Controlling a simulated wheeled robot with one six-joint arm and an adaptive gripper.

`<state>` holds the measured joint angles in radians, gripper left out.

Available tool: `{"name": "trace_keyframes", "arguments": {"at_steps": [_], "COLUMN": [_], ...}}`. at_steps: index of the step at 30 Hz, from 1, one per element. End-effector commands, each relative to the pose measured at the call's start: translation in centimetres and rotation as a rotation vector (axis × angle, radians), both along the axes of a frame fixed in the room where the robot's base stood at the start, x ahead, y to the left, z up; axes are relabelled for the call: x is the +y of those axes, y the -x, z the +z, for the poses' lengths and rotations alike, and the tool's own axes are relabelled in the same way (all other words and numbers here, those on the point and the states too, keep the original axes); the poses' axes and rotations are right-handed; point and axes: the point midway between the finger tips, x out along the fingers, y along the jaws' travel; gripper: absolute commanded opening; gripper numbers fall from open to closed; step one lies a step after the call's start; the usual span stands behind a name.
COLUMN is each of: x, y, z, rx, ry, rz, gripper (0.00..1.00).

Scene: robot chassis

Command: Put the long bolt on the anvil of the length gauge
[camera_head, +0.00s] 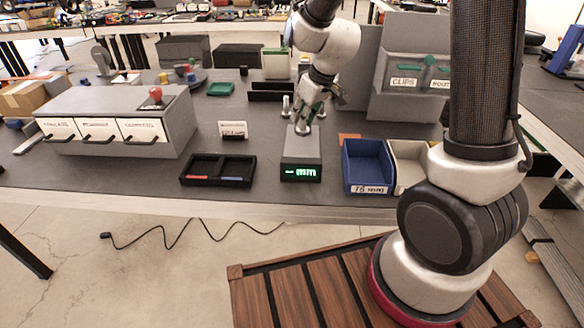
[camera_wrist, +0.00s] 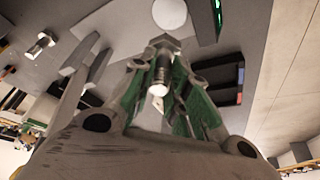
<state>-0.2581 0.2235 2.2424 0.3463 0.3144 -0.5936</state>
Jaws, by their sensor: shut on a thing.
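My gripper (camera_head: 309,118) is low over the back of the length gauge in the head view. In the wrist view my gripper (camera_wrist: 163,88) is shut on a metal bolt (camera_wrist: 163,66), which sits between the green-lined fingers. The length gauge (camera_head: 301,146) is a grey block with a lit green display showing dashes and "mm". A pale round disc, apparently its anvil (camera_wrist: 169,13), shows at the top of the wrist view, apart from the bolt in that picture. The gap between bolt and anvil in height is not clear.
Another bolt-like piece (camera_wrist: 39,46) stands off to the left in the wrist view. In the head view, a black two-part tray (camera_head: 218,182) lies left of the gauge, and a blue bin (camera_head: 366,162) and a cream bin (camera_head: 408,160) stand right.

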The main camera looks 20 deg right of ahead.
Motion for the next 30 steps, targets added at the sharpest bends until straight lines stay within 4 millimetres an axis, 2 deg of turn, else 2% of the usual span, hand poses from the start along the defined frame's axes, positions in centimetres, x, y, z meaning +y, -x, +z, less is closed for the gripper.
{"name": "trace_keyframes", "arguments": {"at_steps": [8,15,20,27,30], "x": [0.0,-0.1,-0.1,-0.1,-0.1], "y": [-0.2,-0.2,-0.2,-0.2,-0.3], "z": [-0.3,-4.6,-6.1,-9.2,-9.8], "rx": [0.001,0.003,0.001,0.002,0.0], "ry": [0.0,0.0,-0.001,-0.001,0.0], "rz": [-0.064,-0.073,-0.071,-0.073,-0.073], "gripper": [0.0,0.0,0.0,0.0,0.0]}}
